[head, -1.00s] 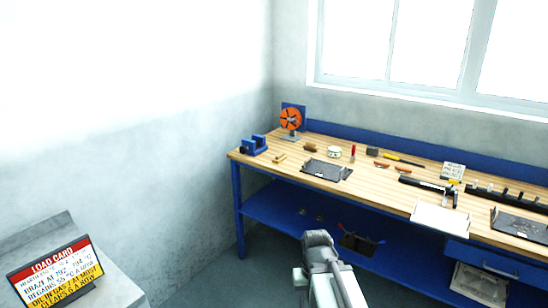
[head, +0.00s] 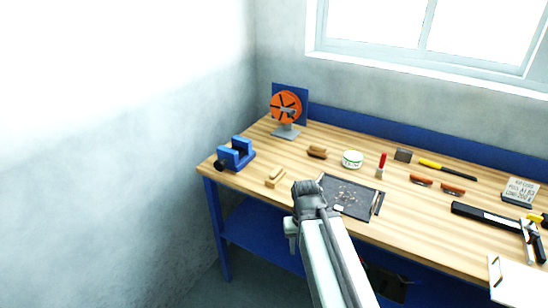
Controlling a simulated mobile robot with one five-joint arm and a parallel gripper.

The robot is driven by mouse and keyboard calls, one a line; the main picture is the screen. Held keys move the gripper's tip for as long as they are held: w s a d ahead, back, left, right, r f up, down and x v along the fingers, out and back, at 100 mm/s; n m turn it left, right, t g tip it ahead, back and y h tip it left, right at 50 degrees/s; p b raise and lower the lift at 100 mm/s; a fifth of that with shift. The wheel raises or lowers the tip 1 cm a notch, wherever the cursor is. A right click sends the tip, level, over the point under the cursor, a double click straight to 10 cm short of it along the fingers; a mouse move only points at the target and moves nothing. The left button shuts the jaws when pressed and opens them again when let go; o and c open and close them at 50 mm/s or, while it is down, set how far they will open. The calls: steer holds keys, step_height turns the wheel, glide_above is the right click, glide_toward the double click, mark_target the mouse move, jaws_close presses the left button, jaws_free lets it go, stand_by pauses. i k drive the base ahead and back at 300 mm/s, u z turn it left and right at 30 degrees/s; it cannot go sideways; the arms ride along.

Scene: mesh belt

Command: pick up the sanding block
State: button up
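Several small blocks lie on the wooden workbench (head: 235,172), and I cannot tell surely which is the sanding block. A small dark grey-brown block (head: 403,155) lies toward the back, right of a white-green tin. A brown block-like piece (head: 317,152) lies left of the tin, and a pale wooden piece (head: 275,178) lies near the front left edge. My gripper (head: 308,192) is at the end of my arm, in front of the bench's front edge in the picture, apart from all three. Its fingers are not clear, and nothing shows held.
A dark tray or mat (head: 365,205) with small bits lies beside my arm's end. A blue vise (head: 236,153) and an orange wheel (head: 286,107) stand at the left. The tin (head: 352,159), a red-handled brush (head: 381,165) and several tools lie along the bench.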

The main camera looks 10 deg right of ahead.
mark_target(275, 177)
steer(key=u, duration=0.45)
steer(key=i, duration=0.85)
steer(key=u, duration=1.3)
